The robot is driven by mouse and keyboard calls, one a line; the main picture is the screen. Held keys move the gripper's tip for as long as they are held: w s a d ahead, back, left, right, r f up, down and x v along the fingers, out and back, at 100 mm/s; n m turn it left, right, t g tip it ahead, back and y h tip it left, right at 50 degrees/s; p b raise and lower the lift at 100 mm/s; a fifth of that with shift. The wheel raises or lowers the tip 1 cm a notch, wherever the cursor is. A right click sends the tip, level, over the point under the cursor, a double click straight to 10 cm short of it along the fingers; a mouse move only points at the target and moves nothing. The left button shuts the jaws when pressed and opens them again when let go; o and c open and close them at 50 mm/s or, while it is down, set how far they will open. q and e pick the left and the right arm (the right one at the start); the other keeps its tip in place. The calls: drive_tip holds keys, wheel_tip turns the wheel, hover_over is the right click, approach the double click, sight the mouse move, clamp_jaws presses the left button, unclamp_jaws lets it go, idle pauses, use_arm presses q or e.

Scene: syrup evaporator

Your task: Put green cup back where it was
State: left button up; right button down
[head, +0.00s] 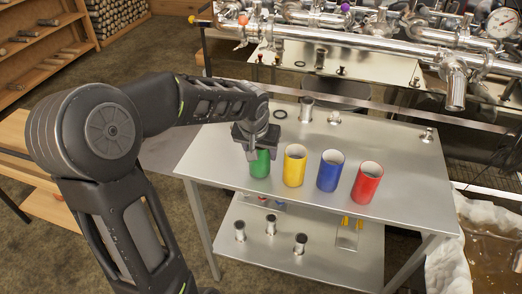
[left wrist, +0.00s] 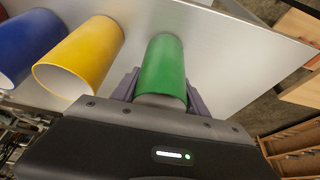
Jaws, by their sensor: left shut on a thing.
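The green cup (head: 260,164) is at the left end of a row of cups on the steel table (head: 400,190). My left gripper (head: 260,154) is over it and shut on its upper part. In the left wrist view the green cup (left wrist: 163,70) sits between the two fingers (left wrist: 160,88). It looks upright at the table top; whether its base touches the surface I cannot tell. The yellow cup (head: 294,165) stands just right of it, then the blue cup (head: 330,171) and the red cup (head: 366,183). My right gripper is not in view.
Small metal fittings (head: 306,109) stand at the table's back edge, with a black ring (head: 280,114) nearby. A lower shelf (head: 325,262) holds several metal cylinders. Steel pipework (head: 370,38) runs behind. A lined container (head: 450,262) is at the right. The table's right part is clear.

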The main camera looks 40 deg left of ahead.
use_arm(q)
drive_tip(key=shift+f, duration=0.15)
drive_tip(key=shift+f, duration=0.1)
drive_tip(key=o, duration=1.5)
drive_tip(key=shift+r, duration=0.35)
drive_tip(key=v, duration=1.1)
drive_tip(key=shift+s+r, duration=0.25)
drive_tip(key=shift+r, duration=0.05)
drive_tip(key=shift+d, duration=0.15)
